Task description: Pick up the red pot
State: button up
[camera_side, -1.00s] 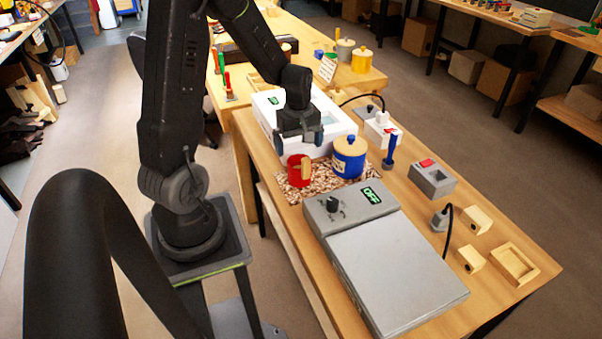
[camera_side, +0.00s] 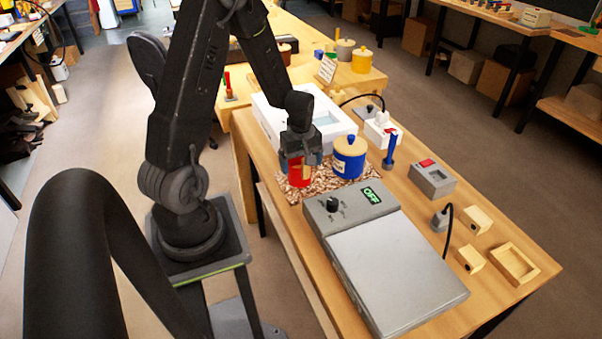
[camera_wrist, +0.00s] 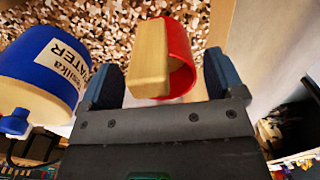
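The red pot (camera_side: 299,178) stands on a speckled brown mat (camera_side: 325,182) on the bench. In the wrist view the red pot (camera_wrist: 181,62) has a pale wooden block-like part (camera_wrist: 152,58) on its side and lies between and just beyond my fingertips. My gripper (camera_side: 300,160) is lowered over the pot from above and hides its upper part in the side view. In the wrist view my gripper (camera_wrist: 160,82) has its two blue-grey fingers apart, with gaps to the pot on both sides.
A blue and cream pot labelled WATER (camera_wrist: 45,65) stands close beside my left finger; it also shows in the side view (camera_side: 349,160). A white box (camera_side: 270,105) stands behind, and a grey OFF device (camera_side: 395,270) in front.

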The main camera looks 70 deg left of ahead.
jog(key=c, duration=0.8)
jog(key=shift+r, duration=0.15)
